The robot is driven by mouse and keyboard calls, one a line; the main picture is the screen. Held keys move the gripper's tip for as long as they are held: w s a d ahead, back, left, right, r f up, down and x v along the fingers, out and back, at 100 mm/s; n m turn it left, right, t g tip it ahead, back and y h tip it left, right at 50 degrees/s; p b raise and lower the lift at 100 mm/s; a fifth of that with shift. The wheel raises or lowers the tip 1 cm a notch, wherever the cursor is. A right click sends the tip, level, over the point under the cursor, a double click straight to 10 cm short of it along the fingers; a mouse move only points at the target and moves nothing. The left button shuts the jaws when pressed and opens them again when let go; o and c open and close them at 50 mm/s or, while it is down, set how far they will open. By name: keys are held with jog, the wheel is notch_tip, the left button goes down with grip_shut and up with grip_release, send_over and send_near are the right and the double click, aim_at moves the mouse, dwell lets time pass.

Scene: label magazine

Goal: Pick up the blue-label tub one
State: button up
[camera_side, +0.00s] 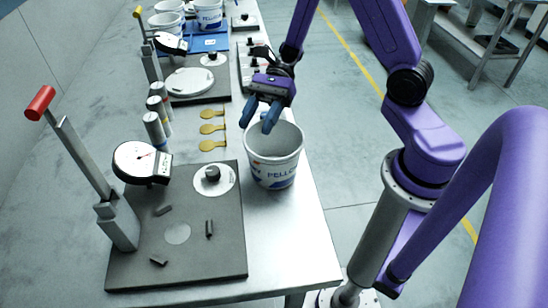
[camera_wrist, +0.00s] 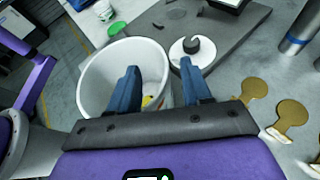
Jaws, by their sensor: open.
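The white tub with a blue label (camera_side: 274,172) stands upright near the right edge of the bench, its mouth open upward. In the wrist view the tub (camera_wrist: 97,82) fills the left middle. My gripper (camera_side: 260,118) is open and empty, fingers pointing down at the tub's far rim in the side view. In the wrist view, my gripper (camera_wrist: 160,72) has its left finger overlapping the tub's mouth and its right finger outside the rim. I cannot tell whether the fingers touch the tub or reach below its rim.
A dark plate (camera_side: 195,262) with a dial gauge (camera_side: 141,163) and a red-handled clamp (camera_side: 40,102) lies left of the tub. Brass paddles (camera_side: 212,129) and grey cylinders (camera_side: 155,132) sit behind. More tubs (camera_side: 208,16) stand at the far end.

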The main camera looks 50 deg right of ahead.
grip_shut()
jog(key=shift+r, duration=0.1)
